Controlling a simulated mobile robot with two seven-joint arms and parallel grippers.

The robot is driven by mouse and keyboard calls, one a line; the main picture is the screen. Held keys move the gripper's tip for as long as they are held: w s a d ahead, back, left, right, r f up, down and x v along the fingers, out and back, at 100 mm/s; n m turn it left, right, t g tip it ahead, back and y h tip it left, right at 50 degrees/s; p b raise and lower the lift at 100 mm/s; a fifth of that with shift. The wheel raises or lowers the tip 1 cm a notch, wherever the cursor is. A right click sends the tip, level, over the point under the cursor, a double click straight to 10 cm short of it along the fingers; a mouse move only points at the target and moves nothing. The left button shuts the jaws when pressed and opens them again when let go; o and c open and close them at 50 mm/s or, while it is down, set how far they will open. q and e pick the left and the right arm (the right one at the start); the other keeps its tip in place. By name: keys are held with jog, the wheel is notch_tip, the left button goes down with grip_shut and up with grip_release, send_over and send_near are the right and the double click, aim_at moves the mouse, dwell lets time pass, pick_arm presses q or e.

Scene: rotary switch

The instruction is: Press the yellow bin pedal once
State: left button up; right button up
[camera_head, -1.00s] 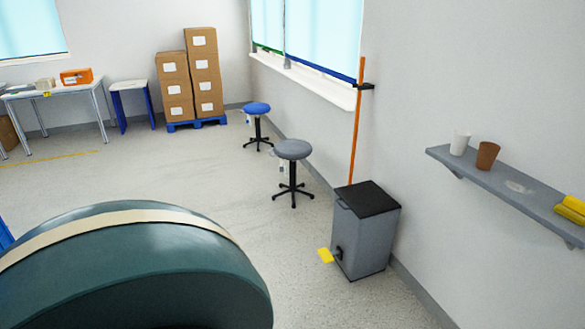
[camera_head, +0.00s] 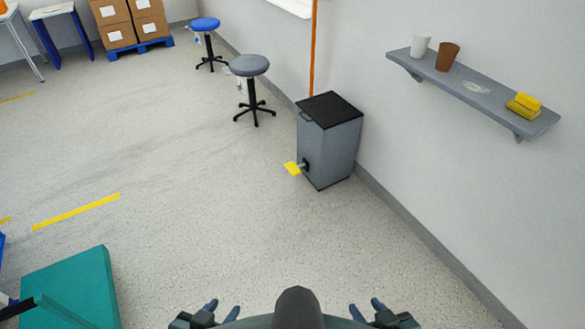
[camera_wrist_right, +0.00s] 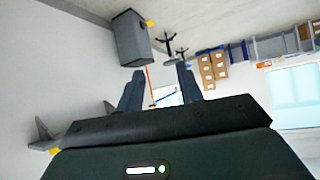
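The yellow pedal (camera_head: 292,168) sticks out low from the left side of the grey bin (camera_head: 330,150), just above the floor. The bin has a flat black lid (camera_head: 329,108), which is shut. In the right wrist view the bin (camera_wrist_right: 131,40) appears upside down with the yellow pedal (camera_wrist_right: 150,23) beside it. My left gripper (camera_head: 224,308) is open and empty at the bottom of the head view. My right gripper (camera_head: 367,308) is also open and empty at the bottom. Its two fingers (camera_wrist_right: 158,80) stand apart in the wrist view. Both grippers are well short of the bin.
A grey shelf (camera_head: 480,92) on the right wall holds two cups and yellow sponges. A grey stool (camera_head: 250,66) and a blue stool (camera_head: 205,25) stand behind the bin. A teal block (camera_head: 75,290) is at lower left. The floor before the bin is clear.

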jog(key=shift+a+f, duration=0.1)
jog(key=shift+a, duration=0.05)
jog(key=shift+s+f, duration=0.1)
jog(key=shift+s, duration=0.1)
jog(key=shift+c, duration=0.4)
